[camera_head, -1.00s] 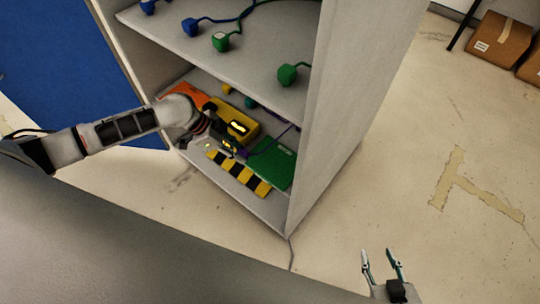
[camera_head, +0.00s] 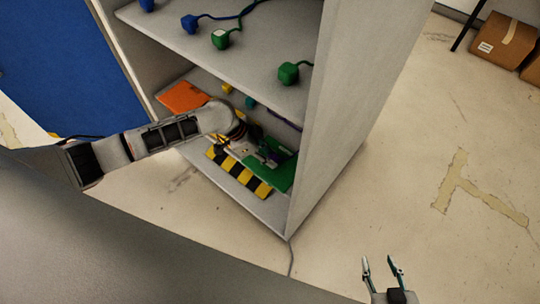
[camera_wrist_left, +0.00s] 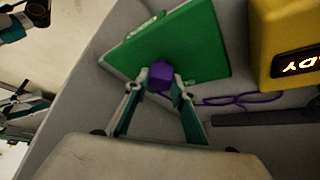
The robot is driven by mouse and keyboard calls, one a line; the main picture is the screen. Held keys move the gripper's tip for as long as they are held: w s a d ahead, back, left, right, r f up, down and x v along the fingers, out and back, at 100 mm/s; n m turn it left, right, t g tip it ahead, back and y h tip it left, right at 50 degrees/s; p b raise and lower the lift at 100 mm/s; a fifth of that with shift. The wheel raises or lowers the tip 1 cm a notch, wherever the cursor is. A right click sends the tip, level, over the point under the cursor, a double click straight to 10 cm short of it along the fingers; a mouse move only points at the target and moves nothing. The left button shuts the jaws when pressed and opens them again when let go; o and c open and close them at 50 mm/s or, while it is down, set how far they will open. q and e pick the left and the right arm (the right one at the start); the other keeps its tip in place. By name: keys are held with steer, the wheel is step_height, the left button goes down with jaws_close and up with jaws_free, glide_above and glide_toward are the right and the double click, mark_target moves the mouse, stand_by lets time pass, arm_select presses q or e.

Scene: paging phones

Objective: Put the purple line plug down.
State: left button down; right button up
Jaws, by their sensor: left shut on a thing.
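The purple line plug (camera_wrist_left: 160,76) is a small purple block between the fingertips of my left gripper (camera_wrist_left: 160,88), which is shut on it. In the left wrist view it appears in front of a green panel (camera_wrist_left: 192,48); I cannot tell whether they touch. A thin purple cord (camera_wrist_left: 240,99) lies in loops to the right. In the head view my left gripper (camera_head: 268,157) is inside the lower shelf over the green panel (camera_head: 286,175). My right gripper (camera_head: 382,275) is open and empty above the floor.
A yellow box (camera_wrist_left: 285,40) with a lit display stands right of the green panel in the wrist view. Black-and-yellow striping (camera_head: 238,172) runs along the shelf front. An orange panel (camera_head: 184,97) lies at the left. The cabinet side wall (camera_head: 345,110) bounds the shelf. Green plugs (camera_head: 289,73) rest above.

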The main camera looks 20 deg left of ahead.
arm_select(q)
steer(key=shift+r, duration=0.1)
steer(key=shift+f, duration=0.2)
steer(key=c, duration=1.7)
jaws_free()
